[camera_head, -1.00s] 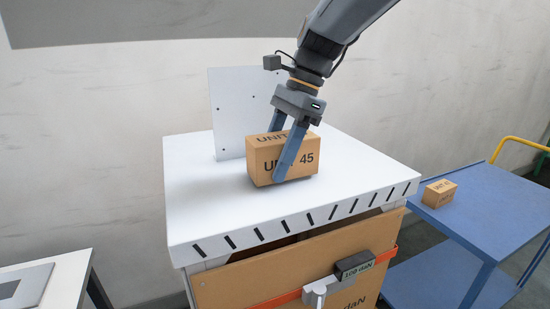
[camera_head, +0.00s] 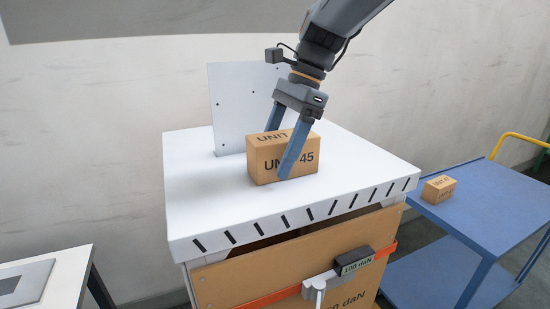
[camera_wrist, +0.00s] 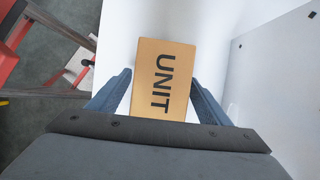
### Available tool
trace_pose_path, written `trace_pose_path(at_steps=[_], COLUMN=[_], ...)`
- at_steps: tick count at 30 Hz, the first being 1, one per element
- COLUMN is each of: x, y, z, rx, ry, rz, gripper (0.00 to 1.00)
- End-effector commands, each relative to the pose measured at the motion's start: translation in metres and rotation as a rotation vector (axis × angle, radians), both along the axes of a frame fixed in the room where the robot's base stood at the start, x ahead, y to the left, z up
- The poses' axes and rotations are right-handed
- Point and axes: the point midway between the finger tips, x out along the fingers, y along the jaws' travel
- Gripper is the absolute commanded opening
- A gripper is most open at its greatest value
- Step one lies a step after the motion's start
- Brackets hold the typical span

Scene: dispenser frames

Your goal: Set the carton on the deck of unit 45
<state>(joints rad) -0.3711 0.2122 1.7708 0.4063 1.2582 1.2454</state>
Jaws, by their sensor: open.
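The carton (camera_head: 268,160) is a brown box marked "UNIT 45". It sits upright on the white deck (camera_head: 210,200), in front of an upright white plate. My gripper (camera_head: 279,152) reaches down from the upper right, with one blue finger in front of the carton and the other behind it. In the wrist view the carton (camera_wrist: 164,75) lies between the two open fingers (camera_wrist: 162,92), with a visible gap on each side. The front finger hides part of the carton's lettering.
The white plate (camera_head: 235,95) stands at the deck's back. A blue cart (camera_head: 500,215) with a smaller box (camera_head: 438,189) stands right; a pale table (camera_head: 62,285) stands left.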

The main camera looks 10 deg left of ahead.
Motion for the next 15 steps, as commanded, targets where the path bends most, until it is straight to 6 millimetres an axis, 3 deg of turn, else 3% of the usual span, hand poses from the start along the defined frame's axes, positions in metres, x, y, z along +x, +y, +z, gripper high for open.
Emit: trace_pose_path(at_steps=[15], x=[0.021], y=[-0.031], z=[0.087], rx=[0.0], ry=[-0.003], rz=[-0.002], gripper=[0.72])
